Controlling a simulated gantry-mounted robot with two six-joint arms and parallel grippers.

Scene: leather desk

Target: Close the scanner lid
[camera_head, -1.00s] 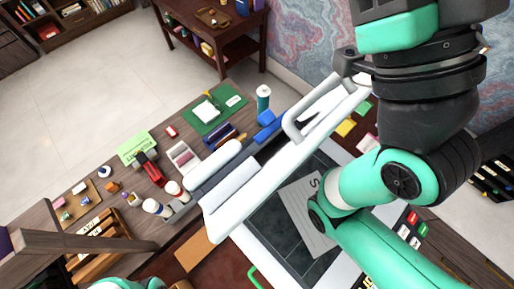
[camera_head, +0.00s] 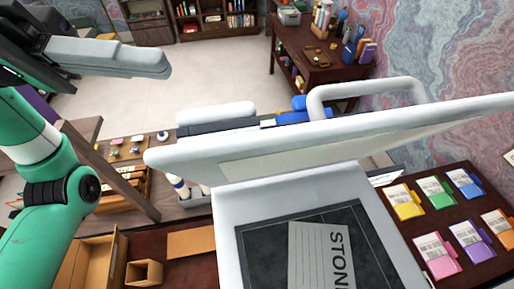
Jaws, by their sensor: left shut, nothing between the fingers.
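The scanner (camera_head: 228,215) is white with a dark glass bed. Its white lid (camera_head: 200,154) is raised at an angle above the bed, and part of its pale underside shows. A white bar handle (camera_head: 365,88) stands on the lid's far side. A paper with large letters (camera_head: 318,258) lies on the glass. My left gripper (camera_head: 158,63) is shut and empty, in the air at the upper left, apart from the lid. My right gripper is not in view.
Coloured labelled packets (camera_head: 437,192) lie on a dark surface to the right. A wooden box (camera_head: 92,265) and a small wooden container (camera_head: 145,272) are at the lower left. White-capped bottles (camera_head: 179,187) stand beside the scanner. A side table (camera_head: 310,50) is behind.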

